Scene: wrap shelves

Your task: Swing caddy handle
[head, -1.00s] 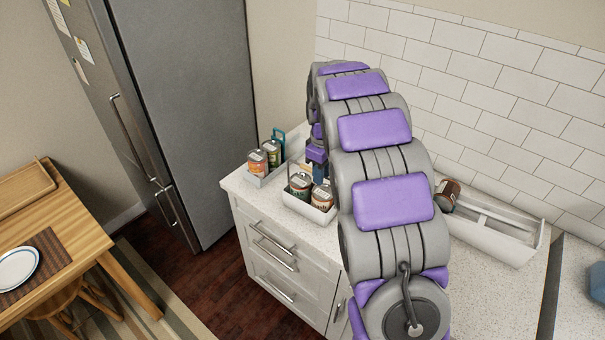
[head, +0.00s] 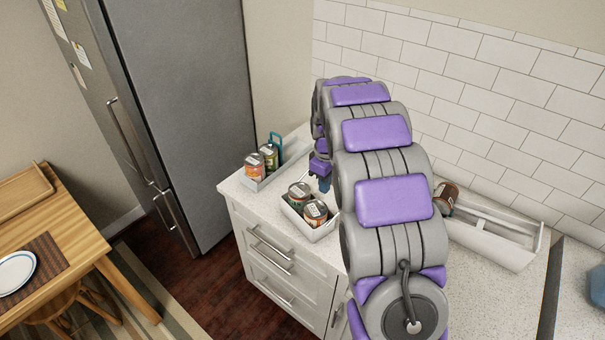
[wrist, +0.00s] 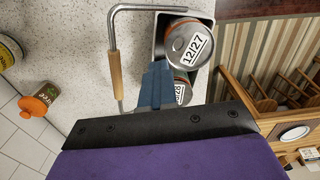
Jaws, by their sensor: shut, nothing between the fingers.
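A white caddy (head: 296,218) with two labelled cans stands near the counter's front edge. Its can tops show in the wrist view (wrist: 187,43). The caddy's metal handle (wrist: 112,38) has a wooden grip (wrist: 116,82) and extends left of the cans in the wrist view. I cannot tell how far it is tilted. My gripper (wrist: 155,88) is shut and empty, its blue fingers between the wooden grip and the cans. In the head view my gripper (head: 324,184) is just behind the caddy, partly hidden by my arm. The handle is not clear there.
A second caddy (head: 257,184) with cans and a teal handle stands at the counter's left end. A long white container (head: 495,245) holding a brown jar stands at the right. A jar with an orange lid (wrist: 33,106) lies left of the gripper in the wrist view. Tiled wall behind.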

